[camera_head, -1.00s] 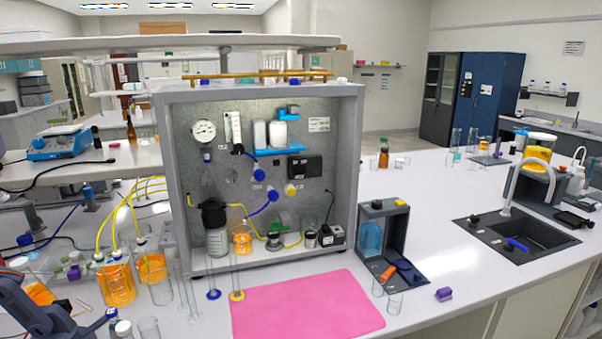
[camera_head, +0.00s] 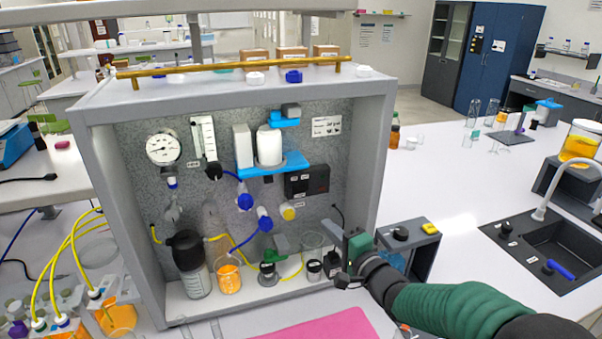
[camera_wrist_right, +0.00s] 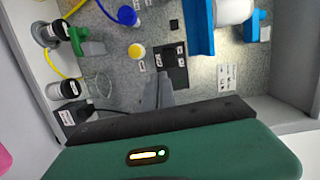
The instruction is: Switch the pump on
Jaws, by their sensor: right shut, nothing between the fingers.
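The grey open-fronted rig (camera_head: 93,160) stands upright on the bench. On its back panel is a black control box (camera_head: 307,182), right of a yellow knob (camera_head: 288,213); its lettering is too small to read. The box also shows in the right wrist view (camera_wrist_right: 171,65). My right gripper (camera_head: 345,262) is at the rig's right front edge, below and right of the black box. In the wrist view its closed grey fingertips (camera_wrist_right: 157,90) point toward the box, with nothing between them. Which part is the pump is not clear. My left gripper is not in view.
On the rig floor are a dark-capped bottle (camera_head: 190,262), a beaker of orange liquid (camera_head: 229,275) and a green-handled valve (camera_head: 275,257). A dark stand (camera_head: 423,240) is close behind my right arm. A pink mat (camera_head: 315,327) lies in front. The sink (camera_head: 550,250) is at right.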

